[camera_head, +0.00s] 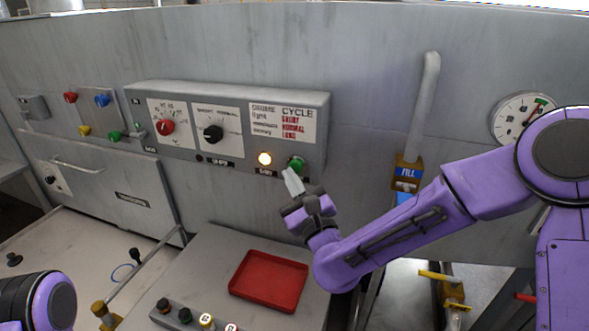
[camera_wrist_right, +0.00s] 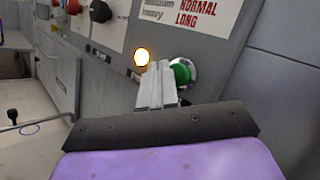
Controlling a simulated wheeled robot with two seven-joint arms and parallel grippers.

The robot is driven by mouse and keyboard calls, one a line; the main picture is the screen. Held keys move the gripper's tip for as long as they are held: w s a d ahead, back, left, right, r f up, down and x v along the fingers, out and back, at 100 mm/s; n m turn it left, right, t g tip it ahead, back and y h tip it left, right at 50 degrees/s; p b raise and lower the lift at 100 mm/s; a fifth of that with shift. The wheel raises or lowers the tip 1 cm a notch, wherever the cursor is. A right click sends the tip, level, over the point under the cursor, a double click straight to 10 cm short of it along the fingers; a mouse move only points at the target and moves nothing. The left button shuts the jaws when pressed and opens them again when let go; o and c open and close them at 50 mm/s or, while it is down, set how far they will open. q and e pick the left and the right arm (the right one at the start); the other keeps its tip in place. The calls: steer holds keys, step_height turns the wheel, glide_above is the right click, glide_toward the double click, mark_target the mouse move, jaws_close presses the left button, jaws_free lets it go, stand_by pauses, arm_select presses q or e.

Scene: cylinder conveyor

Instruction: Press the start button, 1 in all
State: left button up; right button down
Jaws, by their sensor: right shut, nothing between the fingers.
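The start button, taken to be the green button (camera_head: 296,163), sits at the lower right of the grey control box (camera_head: 231,93). It also shows in the right wrist view (camera_wrist_right: 181,73). A lit round lamp (camera_head: 264,158) is just left of it. My right gripper (camera_head: 292,181) is shut and empty, its fingertips just below the green button in the head view. In the right wrist view the fingertips overlap the button's lower left edge; I cannot tell whether they touch it. Only a purple part of my left arm shows at the lower left; its gripper is out of view.
The box carries a red knob (camera_head: 165,127) and a black knob (camera_head: 213,132). A red tray (camera_head: 269,281) lies on the grey surface below, beside several buttons at its front edge. A pipe with a blue-labelled valve (camera_head: 407,172) stands right of the box, and a gauge (camera_head: 522,118) beyond.

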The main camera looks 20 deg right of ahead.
steer(key=s+a, duration=0.1)
steer(key=s, duration=0.1)
steer(key=s+a+b, duration=0.1)
steer(key=s, duration=0.1)
steer(key=shift+a+b, duration=0.3)
steer(key=shift+a, duration=0.1)
stand_by(0.5)
